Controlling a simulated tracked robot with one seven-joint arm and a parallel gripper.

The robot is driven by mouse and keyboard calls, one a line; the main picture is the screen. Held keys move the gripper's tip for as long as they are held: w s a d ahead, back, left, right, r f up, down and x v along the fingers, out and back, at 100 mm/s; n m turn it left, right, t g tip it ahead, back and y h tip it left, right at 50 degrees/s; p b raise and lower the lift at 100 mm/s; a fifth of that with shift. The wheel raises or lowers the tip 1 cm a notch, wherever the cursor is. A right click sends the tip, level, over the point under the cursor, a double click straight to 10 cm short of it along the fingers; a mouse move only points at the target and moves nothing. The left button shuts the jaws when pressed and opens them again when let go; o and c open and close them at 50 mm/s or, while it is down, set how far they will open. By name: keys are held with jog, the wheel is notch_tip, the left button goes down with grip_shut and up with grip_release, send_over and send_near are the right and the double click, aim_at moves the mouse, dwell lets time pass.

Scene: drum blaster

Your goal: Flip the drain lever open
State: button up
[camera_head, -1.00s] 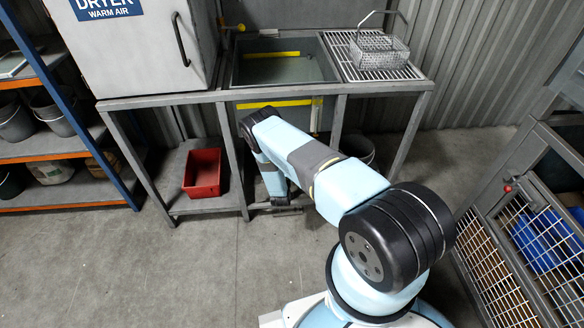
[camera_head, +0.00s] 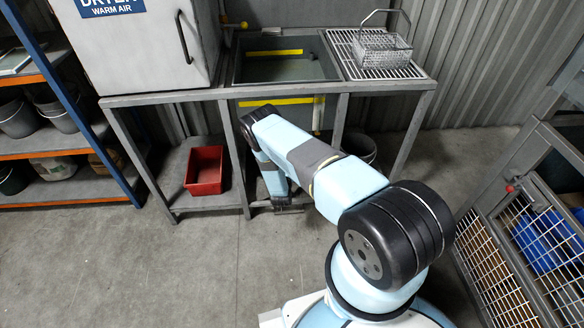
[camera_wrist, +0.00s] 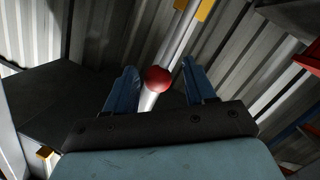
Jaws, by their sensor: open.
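The drain lever shows in the wrist view as a pale rod with a red ball knob (camera_wrist: 157,79) at its end. My gripper (camera_wrist: 158,82) is open, with one blue finger on each side of the knob. The knob sits between the fingers, and gaps show on both sides. I cannot tell from this view how deep the knob lies between them. In the head view my arm reaches down below the sink (camera_head: 285,68), and the lever and gripper tips are hidden behind it and the bench frame.
A red bin (camera_head: 204,171) stands on the low shelf left of my arm. A bench leg (camera_head: 236,160) is close to the arm's left side. A wire basket (camera_head: 381,50) sits on the drain rack. A dark bucket (camera_head: 358,147) stands under the bench at right. The floor in front is clear.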

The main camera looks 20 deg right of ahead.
jog(key=v, duration=1.3)
jog(key=shift+s, duration=0.15)
